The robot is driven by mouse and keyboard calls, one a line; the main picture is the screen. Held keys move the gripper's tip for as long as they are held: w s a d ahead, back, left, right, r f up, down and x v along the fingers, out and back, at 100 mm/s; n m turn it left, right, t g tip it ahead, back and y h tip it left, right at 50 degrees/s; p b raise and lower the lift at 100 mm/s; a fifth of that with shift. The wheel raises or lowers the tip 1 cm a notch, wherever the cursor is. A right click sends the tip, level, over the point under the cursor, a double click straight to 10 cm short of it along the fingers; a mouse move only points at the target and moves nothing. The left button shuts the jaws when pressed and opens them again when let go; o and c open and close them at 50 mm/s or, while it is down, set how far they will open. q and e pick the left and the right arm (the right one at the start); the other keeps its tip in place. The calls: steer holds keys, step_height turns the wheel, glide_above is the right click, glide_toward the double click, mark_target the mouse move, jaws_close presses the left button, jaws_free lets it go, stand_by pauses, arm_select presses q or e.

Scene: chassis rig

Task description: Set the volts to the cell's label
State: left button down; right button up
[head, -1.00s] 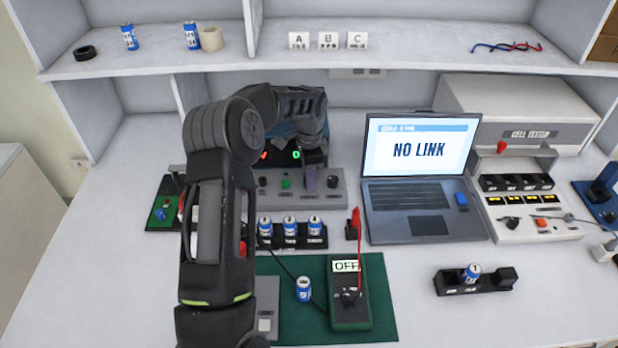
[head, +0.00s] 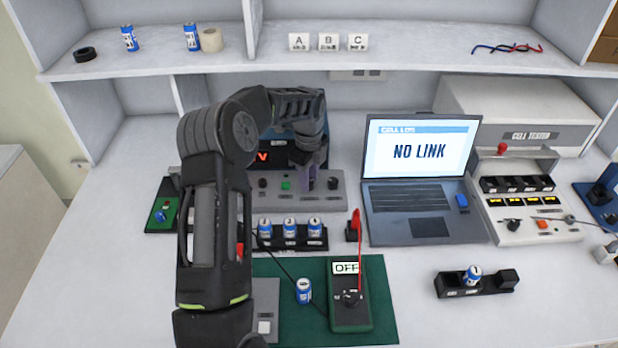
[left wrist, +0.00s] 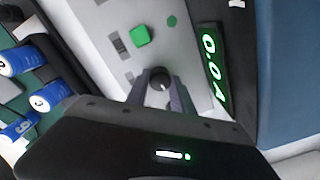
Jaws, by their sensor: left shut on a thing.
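The grey power supply panel (head: 334,200) stands at the back of the bench with a green button (head: 285,184) and dark knobs. My left gripper (head: 309,180) points down at its right part. In the left wrist view my left gripper (left wrist: 163,88) is shut on a dark round knob (left wrist: 160,76). The green readout beside it (left wrist: 213,68) reads 0.0 A. In the head view a red V (head: 263,157) shows, but the volts digits are hidden behind my arm. A blue cell (head: 304,291) stands on the green mat; its label is too small to read. My right gripper is out of view.
Several blue cells stand in a black rack (head: 262,243) before the panel. A multimeter (head: 350,312) reading OFF lies on the green mat (head: 385,325). A laptop (head: 410,215) showing NO LINK and a cell tester (head: 530,225) stand to the right.

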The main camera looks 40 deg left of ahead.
arm_select(q)
steer(key=shift+m, duration=0.4)
steer(key=c, duration=1.1)
jaws_free()
steer(key=shift+r+b, duration=0.4)
steer(key=shift+r, duration=3.55)
